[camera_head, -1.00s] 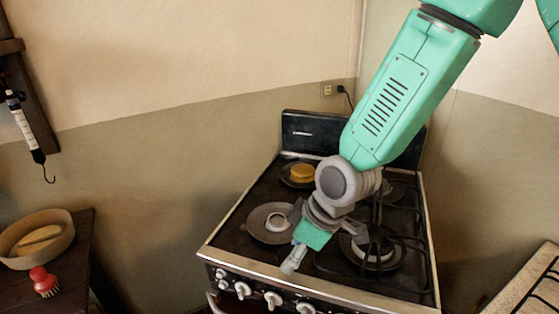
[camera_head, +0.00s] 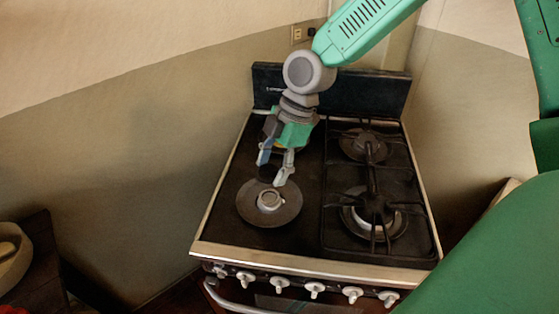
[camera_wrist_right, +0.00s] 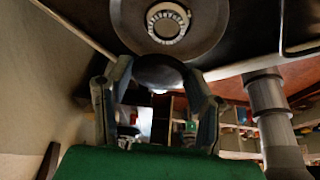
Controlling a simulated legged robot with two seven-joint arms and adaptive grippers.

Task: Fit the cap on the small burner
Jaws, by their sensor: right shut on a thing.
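My right gripper (camera_head: 273,167) points down over the left side of the stove, just behind the front left burner (camera_head: 270,201). It is shut on a dark round cap (camera_head: 267,174), which also shows between the fingers in the right wrist view (camera_wrist_right: 158,70). The front left burner has a bare pale ring in a wide dark dish, with no cap on it; it shows at the top of the right wrist view (camera_wrist_right: 168,22). The cap is apart from the ring in the pictures; its height above the stove is hard to tell. My left gripper is not in view.
The stove (camera_head: 230,250) has black grates (camera_head: 372,185) over two burners on its right side. The back left burner is mostly hidden behind my gripper. Knobs (camera_head: 314,290) and an oven handle line the front. A wooden bowl (camera_head: 12,262) is at the lower left.

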